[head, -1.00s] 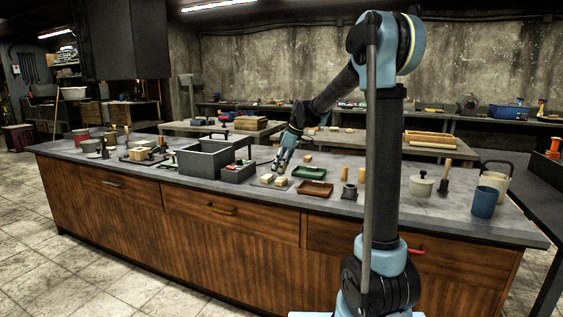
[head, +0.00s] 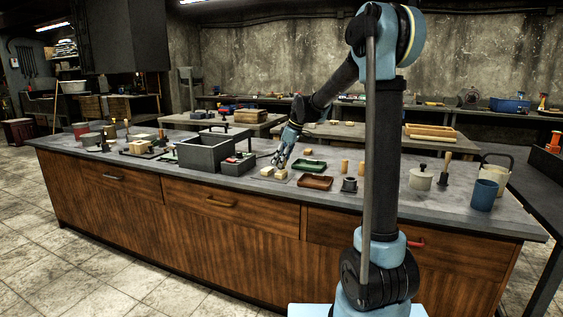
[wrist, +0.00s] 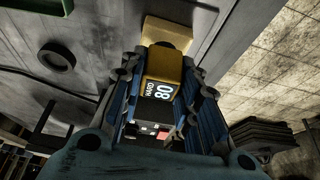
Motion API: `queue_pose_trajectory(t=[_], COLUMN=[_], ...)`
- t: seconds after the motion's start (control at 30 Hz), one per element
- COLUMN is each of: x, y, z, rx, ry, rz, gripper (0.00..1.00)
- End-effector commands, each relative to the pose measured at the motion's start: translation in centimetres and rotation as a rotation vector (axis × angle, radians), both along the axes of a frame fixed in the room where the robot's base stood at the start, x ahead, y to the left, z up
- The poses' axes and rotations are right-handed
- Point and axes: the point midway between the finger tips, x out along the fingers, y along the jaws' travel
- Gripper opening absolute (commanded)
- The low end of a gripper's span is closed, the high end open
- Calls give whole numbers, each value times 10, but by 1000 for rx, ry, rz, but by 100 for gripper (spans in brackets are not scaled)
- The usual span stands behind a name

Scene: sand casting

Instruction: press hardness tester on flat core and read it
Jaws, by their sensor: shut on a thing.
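My gripper (wrist: 164,78) is shut on the hardness tester (wrist: 161,66), a yellow and black box. Its display faces the wrist camera and shows HARD and 80. Just beyond the tester's far end is a tan flat core (wrist: 167,32). The end of the tester overlaps it in the picture, and the contact point is hidden. In the head view my gripper (head: 278,159) is low over the workbench, right by pale core blocks (head: 281,174) on a thin grey plate (head: 263,178). The tester is too small to make out there.
A dark open box (head: 201,155) stands left of my gripper. Green (head: 308,166) and brown (head: 315,182) trays and another small block (head: 308,152) lie to the right. Pots and a blue cup (head: 485,195) stand farther right on the workbench (head: 410,207).

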Motion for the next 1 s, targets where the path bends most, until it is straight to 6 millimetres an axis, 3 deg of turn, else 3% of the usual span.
queue_pose_trajectory(t=[1.0], x=[0], y=[0], z=[-9], rx=[0], ry=[0], rz=[0], gripper=[7])
